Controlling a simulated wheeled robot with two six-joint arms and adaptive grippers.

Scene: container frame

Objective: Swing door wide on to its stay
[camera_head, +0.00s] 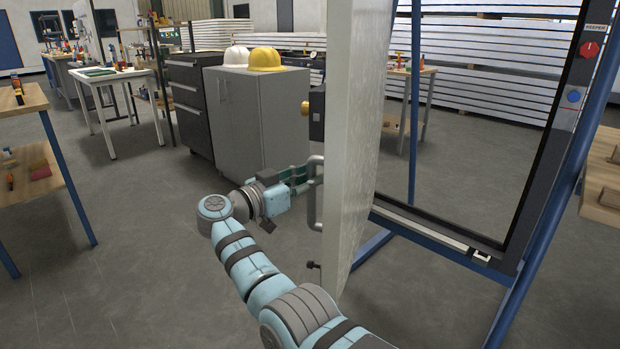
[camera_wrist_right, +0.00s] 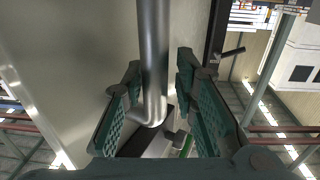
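The pale door (camera_head: 350,150) stands open, seen almost edge-on, with the frame opening (camera_head: 455,130) to its right. Its face carries a grey bar handle (camera_head: 313,195) and a black lock box (camera_head: 317,112) with a yellow knob. A small black fitting (camera_head: 313,266) sticks out near the door's lower edge. My right gripper (camera_head: 308,176) is at the handle. In the right wrist view its green fingers (camera_wrist_right: 162,108) are spread, with the bar (camera_wrist_right: 154,60) between them and gaps on both sides. I cannot pick out the stay for certain. My left gripper is out of view.
The blue frame post (camera_head: 562,190) carries a red knob (camera_head: 588,50) and a blue button (camera_head: 573,96). A black-and-white catch (camera_head: 480,255) sits on the bottom rail. A grey cabinet (camera_head: 255,125) with helmets stands behind.

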